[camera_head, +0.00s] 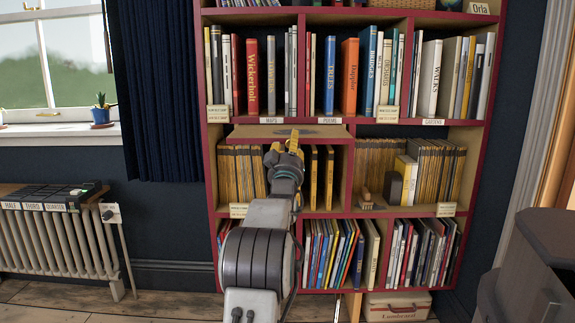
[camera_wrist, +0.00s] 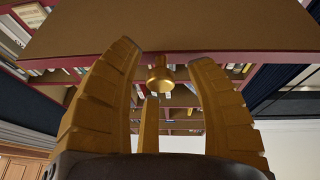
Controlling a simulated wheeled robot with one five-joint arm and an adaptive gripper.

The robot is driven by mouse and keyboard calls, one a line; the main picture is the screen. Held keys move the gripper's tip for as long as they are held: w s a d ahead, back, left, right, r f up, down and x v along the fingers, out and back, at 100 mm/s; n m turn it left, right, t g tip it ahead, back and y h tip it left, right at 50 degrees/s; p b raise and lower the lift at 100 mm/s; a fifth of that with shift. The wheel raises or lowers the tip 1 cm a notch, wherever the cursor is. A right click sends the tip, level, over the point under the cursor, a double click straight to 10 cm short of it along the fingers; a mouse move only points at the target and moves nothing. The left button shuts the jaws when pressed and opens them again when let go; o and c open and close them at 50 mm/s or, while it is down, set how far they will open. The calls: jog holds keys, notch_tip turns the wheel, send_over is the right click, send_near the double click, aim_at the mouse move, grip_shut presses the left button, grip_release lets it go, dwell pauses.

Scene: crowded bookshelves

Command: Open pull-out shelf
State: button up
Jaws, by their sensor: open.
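The pull-out shelf is a tan board (camera_head: 248,131) set in the red bookcase, just under the row labelled "MAPS" and "POEMS". It spans the left bay. In the wrist view its broad brown face (camera_wrist: 170,28) fills the top. A brass knob (camera_wrist: 160,76) shows at the board's edge, between my fingertips. My gripper (camera_head: 289,139) is in front of the middle of the board in the head view. In the wrist view my gripper (camera_wrist: 165,60) is open, with yellow fingers on both sides of the knob. I cannot tell whether they touch it. My gripper hides the knob in the head view.
The bookcase (camera_head: 212,175) is full of upright books above and below the board. A wooden object (camera_head: 366,200) sits on the right middle shelf. A radiator (camera_head: 60,240) and curtain (camera_head: 160,90) are at left, dark furniture (camera_head: 540,270) at right. A labelled box (camera_head: 398,306) is below.

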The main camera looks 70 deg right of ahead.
jog(key=v, duration=1.1)
dwell(0.8)
